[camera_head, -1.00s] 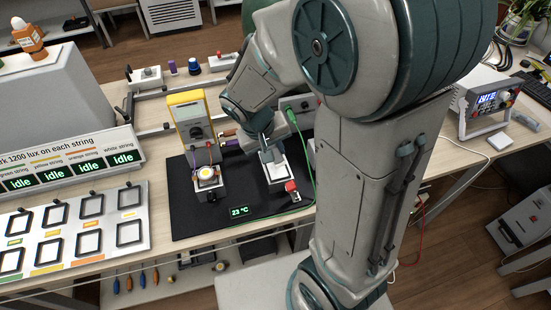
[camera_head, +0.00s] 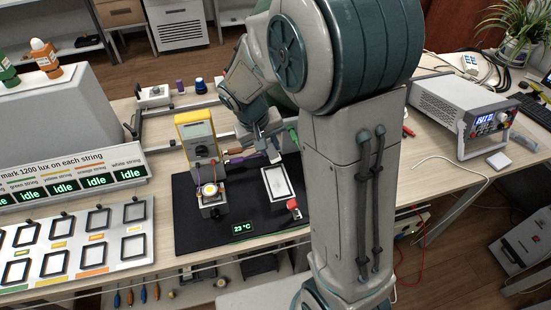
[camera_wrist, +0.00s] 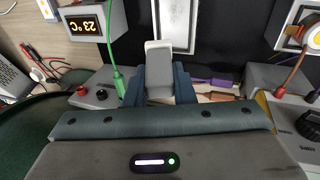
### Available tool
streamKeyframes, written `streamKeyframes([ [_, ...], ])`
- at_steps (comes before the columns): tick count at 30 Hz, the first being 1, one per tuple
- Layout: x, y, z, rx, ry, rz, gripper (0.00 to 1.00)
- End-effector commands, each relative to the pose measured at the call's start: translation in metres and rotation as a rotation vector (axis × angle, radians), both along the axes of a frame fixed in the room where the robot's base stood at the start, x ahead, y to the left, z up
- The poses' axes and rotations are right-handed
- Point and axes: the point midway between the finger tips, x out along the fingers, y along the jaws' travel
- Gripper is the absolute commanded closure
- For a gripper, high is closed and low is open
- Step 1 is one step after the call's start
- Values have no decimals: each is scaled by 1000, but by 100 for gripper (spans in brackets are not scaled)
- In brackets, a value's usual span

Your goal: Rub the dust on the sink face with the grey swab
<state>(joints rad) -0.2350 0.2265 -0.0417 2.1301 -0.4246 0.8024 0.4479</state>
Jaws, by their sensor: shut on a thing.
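The sink face is a pale rectangular plate (camera_head: 277,185) with a light rim, lying on the black mat (camera_head: 225,232). Part of it shows at the top of the wrist view (camera_wrist: 175,22). My gripper (camera_wrist: 158,80) is shut on the grey swab (camera_wrist: 158,58), a light grey block standing out between the two dark blue fingers. In the head view my gripper (camera_head: 263,147) is just behind the far edge of the plate. I cannot make out dust on the plate.
A yellow meter (camera_head: 196,138) and a small stand with a lit round lamp (camera_head: 209,190) are left of the plate. A red button (camera_head: 293,205) sits at its near right. A green cable (camera_wrist: 117,70) runs close beside my gripper.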

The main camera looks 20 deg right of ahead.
Motion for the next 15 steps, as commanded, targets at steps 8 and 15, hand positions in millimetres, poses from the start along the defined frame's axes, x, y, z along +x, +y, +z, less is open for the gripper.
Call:
streamKeyframes([
  [8, 6, -5, 2, 1, 1, -11, 100],
  [15, 5, -6, -4, 0, 1, -12, 100],
])
